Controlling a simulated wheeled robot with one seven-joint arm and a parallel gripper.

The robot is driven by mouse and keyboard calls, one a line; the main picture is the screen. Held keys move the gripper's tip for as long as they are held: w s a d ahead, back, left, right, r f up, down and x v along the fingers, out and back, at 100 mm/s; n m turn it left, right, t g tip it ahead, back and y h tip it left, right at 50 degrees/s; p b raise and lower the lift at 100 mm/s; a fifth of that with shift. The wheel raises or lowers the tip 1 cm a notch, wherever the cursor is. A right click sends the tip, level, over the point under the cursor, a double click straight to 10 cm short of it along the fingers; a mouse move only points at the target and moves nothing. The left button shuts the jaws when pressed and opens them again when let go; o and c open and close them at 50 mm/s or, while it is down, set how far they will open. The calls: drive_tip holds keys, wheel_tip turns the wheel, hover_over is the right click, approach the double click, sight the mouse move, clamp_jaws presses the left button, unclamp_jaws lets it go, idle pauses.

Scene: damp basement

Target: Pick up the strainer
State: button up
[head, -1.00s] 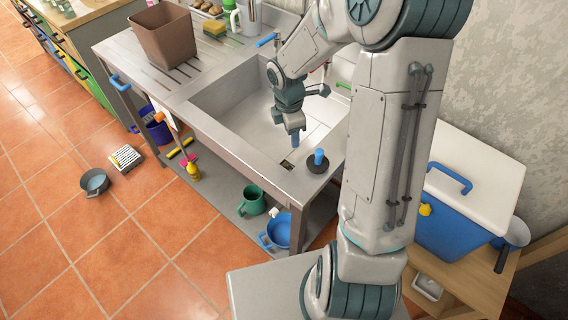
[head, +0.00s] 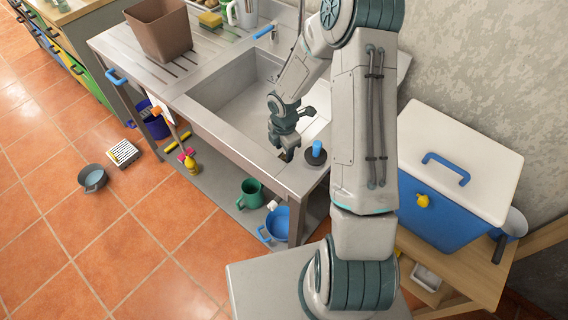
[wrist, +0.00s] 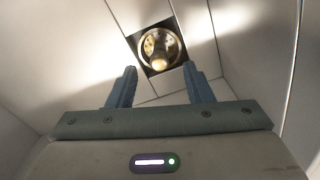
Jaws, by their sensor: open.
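The strainer (wrist: 160,47) shows in the wrist view as a round brass-coloured piece with holes and a central knob. It sits in a dark square recess in the pale sink floor. My gripper (wrist: 159,72) is open, with its two fingers apart and nothing between them. Its fingertips show just below the strainer in the picture, one to each side; I cannot tell the remaining distance.
A black disc with a blue handle (head: 315,153) stands on the counter close to the right of my gripper. The sink walls are near it. A brown bin (head: 160,32) stands on the drainboard. A blue cooler with a white lid (head: 455,175) is at the right.

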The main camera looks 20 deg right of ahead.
sight(283, 156)
drive_tip(key=shift+a+f+p, duration=0.1)
drive_tip(key=shift+f+p, duration=0.25)
drive_tip(key=shift+f, duration=2.05)
clamp_jaws()
drive_tip(key=shift+r, duration=0.15)
